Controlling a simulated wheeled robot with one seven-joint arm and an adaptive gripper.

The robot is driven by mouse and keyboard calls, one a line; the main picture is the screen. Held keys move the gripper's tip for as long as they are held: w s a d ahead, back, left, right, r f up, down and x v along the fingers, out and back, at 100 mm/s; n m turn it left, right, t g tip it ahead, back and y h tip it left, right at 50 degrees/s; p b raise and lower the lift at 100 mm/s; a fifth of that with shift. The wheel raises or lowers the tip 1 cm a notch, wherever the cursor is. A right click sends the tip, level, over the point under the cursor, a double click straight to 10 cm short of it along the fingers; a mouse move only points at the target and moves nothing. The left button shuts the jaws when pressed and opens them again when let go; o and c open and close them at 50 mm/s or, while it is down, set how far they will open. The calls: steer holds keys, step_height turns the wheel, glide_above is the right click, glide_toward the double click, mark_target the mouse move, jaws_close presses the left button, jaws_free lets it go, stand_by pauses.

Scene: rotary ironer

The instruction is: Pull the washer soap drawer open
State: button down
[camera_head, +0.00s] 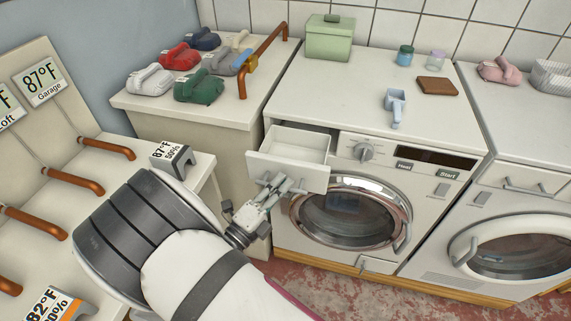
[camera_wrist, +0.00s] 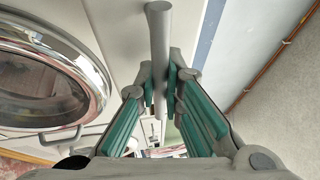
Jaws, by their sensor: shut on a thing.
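The washer (camera_head: 340,240) stands in the middle of the head view, with a round chrome-rimmed door (camera_head: 350,212). Its soap drawer (camera_head: 290,172) at the upper left of the front is pulled out, and its hollow white inside shows. My gripper (camera_head: 275,186) is at the drawer's front, shut on the drawer handle. In the wrist view the grey handle bar (camera_wrist: 158,50) runs between my gripper's green-padded fingers (camera_wrist: 160,90). The washer door's rim (camera_wrist: 95,75) shows at the left there. The gripper hides most of the handle in the head view.
A scoop (camera_head: 396,105), a brown block (camera_head: 437,86), two small jars and a green box (camera_head: 330,38) stand on the washer top. A second machine (camera_head: 510,220) is at the right. A counter with folded cloth-like items and a copper pipe (camera_head: 265,60) is at the left.

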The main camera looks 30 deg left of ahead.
steer(key=shift+s+d+p, duration=0.15)
steer(key=shift+s+d, duration=0.05)
steer(key=shift+s, duration=0.55)
steer(key=shift+s+d+p, duration=0.15)
steer(key=shift+s, duration=0.55)
steer(key=c, duration=1.7)
jaws_free()
steer(key=shift+r, duration=0.1)
